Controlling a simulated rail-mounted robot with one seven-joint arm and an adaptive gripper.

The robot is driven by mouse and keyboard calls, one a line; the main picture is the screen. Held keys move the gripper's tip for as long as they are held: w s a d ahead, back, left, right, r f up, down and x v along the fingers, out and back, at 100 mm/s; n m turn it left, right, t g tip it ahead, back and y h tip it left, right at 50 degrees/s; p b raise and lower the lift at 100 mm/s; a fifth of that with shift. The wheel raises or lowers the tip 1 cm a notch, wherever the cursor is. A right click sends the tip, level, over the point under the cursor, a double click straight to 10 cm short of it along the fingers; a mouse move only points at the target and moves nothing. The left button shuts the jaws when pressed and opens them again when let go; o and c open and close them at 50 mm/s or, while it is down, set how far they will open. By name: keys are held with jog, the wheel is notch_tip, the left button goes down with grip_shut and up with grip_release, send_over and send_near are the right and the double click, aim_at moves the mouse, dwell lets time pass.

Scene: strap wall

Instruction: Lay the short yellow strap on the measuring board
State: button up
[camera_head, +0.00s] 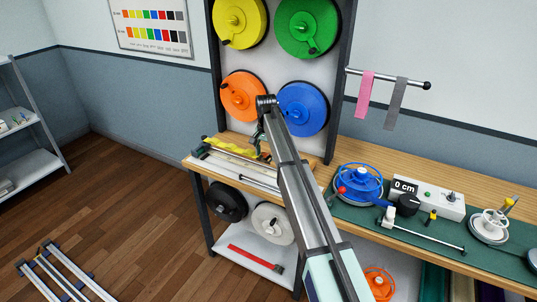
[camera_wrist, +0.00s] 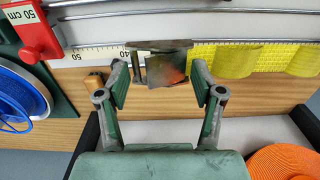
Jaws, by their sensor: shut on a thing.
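The yellow strap (camera_head: 235,148) lies in waves along the pale measuring board (camera_head: 228,165) on the wooden bench. In the wrist view the strap (camera_wrist: 240,60) runs off to the right over the board's scale (camera_wrist: 90,53). A dark metal piece (camera_wrist: 165,66), seemingly the strap's buckle end, sits between the fingers of my gripper (camera_wrist: 162,85), near the 40 mark. My gripper also shows in the head view (camera_head: 261,142), above the board's right part. The exact contact is partly hidden.
A red block (camera_wrist: 36,38) marked 50 cm stands at the board's left in the wrist view. Coloured reels hang behind; an orange coil (camera_wrist: 283,162) lies low.

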aim_at(266, 179)
jog(key=shift+f+b, duration=1.95)
jog(key=shift+f, duration=3.3)
jog(key=o, duration=1.3)
jog(key=shift+r, duration=0.1)
notch_tip(266, 179, up, 12)
jog(key=shift+f, duration=0.1)
